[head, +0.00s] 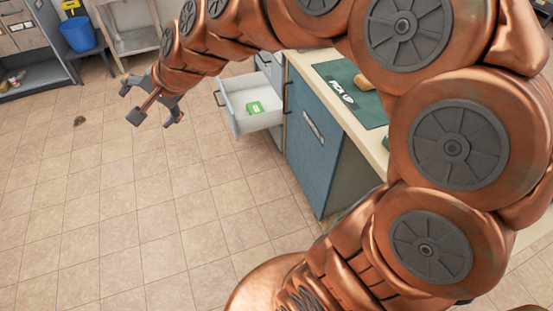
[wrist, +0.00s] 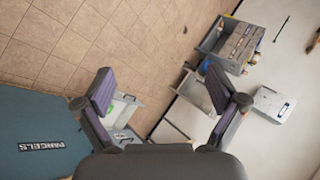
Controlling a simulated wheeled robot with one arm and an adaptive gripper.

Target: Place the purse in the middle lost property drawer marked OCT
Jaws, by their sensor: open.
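My gripper (head: 155,113) is open over the tiled floor, left of an open pale drawer (head: 260,122). In the wrist view its two fingers (wrist: 160,85) stand wide apart with nothing between them. The drawer sticks out from a cabinet beside the counter and holds a green item (head: 254,107). No OCT mark is readable. A small dark brown object (head: 79,121) lies on the floor left of my gripper; I cannot tell whether it is the purse. Pale drawers (wrist: 123,108) also show behind the left finger in the wrist view.
A blue counter cabinet (head: 318,140) carries a green PICK UP mat (head: 340,80) with a tan object (head: 362,82) on it. A blue bin (head: 78,34) and grey shelving (head: 40,45) stand at the back left. The floor at left is mostly clear.

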